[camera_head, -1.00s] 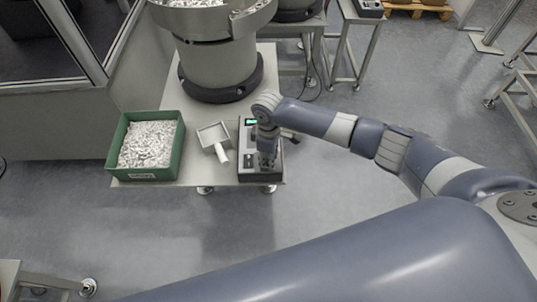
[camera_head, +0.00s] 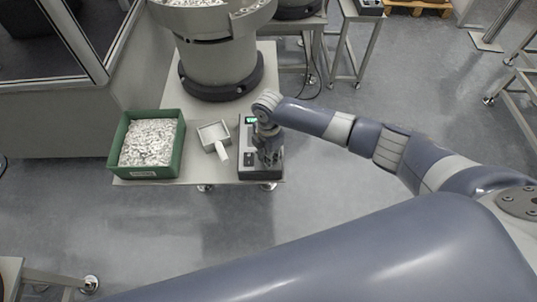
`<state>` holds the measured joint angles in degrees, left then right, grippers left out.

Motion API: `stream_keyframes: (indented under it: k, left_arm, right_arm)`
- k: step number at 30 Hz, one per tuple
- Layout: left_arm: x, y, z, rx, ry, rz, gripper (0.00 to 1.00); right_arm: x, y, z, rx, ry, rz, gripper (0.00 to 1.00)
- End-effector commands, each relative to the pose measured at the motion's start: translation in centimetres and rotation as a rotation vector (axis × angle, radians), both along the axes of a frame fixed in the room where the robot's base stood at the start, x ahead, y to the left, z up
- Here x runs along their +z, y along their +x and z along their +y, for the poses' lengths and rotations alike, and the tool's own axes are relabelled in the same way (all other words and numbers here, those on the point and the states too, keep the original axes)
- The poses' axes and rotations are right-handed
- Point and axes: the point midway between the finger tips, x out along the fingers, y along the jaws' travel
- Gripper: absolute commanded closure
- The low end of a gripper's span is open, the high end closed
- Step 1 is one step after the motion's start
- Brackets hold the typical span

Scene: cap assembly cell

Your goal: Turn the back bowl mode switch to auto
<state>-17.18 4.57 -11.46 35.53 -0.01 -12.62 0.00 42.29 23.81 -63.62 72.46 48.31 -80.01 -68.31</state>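A control box (camera_head: 246,163) with a small lit green display (camera_head: 251,120) sits at the front right corner of the grey table, below the bowl feeder (camera_head: 221,68). My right arm comes in from the right and its gripper (camera_head: 270,160) points down over the right part of the box. The gripper and wrist cover much of the box's top, so the mode switch and its setting cannot be made out. The fingers are too small and dark to show whether they are open or shut. My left gripper is not in view.
A green bin (camera_head: 181,150) of small white parts and a scoop (camera_head: 214,138) stand left of the box on the table (camera_head: 200,173). Another control box (camera_head: 370,7) on a stand is at the back.

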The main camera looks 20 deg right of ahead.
Motion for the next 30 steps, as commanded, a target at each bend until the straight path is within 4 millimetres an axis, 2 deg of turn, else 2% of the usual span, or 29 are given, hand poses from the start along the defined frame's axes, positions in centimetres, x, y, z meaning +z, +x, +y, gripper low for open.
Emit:
stream_keyframes:
  k: [10,26,27,30]
  left_arm:
    - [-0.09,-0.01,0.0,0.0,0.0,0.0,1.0]
    - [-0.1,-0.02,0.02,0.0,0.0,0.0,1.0]
    - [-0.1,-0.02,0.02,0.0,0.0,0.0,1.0]
    - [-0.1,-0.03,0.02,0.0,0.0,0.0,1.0]
  right_arm:
    - [0.05,0.04,0.08,0.142,0.002,-0.001,1.0]
    - [0.06,0.04,0.08,0.167,0.002,-0.001,1.0]
    - [0.06,0.03,0.09,0.167,0.002,-0.001,0.74]
    - [0.06,0.03,0.07,0.167,0.002,-0.001,0.55]
